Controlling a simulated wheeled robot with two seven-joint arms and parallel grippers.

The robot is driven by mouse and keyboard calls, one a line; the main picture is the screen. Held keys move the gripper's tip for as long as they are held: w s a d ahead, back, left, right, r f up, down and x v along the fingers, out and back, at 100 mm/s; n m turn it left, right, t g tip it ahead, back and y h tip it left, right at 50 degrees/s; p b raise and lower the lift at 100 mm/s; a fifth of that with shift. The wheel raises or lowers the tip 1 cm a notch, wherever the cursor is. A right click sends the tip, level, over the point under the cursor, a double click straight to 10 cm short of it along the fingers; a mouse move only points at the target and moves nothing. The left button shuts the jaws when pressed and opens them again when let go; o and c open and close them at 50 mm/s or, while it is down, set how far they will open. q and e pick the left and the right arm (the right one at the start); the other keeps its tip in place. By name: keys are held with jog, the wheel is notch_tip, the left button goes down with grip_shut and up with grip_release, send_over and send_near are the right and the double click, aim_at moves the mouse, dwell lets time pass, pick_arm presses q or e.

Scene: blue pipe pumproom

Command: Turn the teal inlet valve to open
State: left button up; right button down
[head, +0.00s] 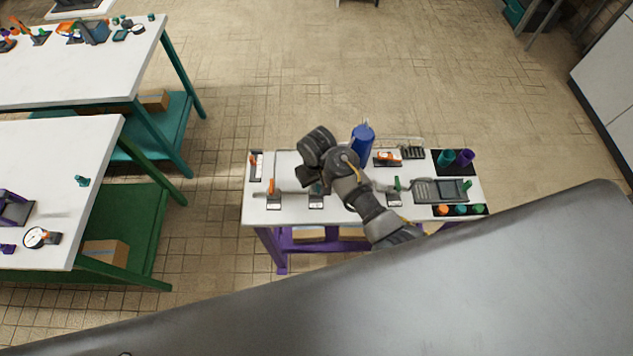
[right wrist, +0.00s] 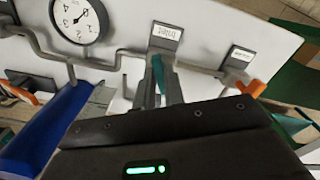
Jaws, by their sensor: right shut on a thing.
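The teal inlet valve handle (right wrist: 158,72) shows in the right wrist view, in front of a plate labelled "inlet" (right wrist: 167,34). My right gripper (right wrist: 161,92) is shut on this handle, with the fingers hiding its lower part. In the head view my right gripper (head: 317,187) is over the white table (head: 355,216) with purple legs, and my arm hides most of the valve there. My left gripper is in neither view.
An orange-handled valve (right wrist: 250,88) stands right of the inlet in the wrist view, joined by grey pipe. A round gauge (right wrist: 78,20) is at upper left. A blue cylinder (head: 362,142) stands behind my arm. Open floor lies beyond the table.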

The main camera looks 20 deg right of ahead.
jog(key=n, duration=0.6)
jog(key=shift+n, duration=0.3)
jog(key=n, duration=0.6)
jog(key=shift+w+d, duration=0.1)
jog(key=shift+w, duration=0.1)
jog(key=c, duration=1.5)
grip_release()
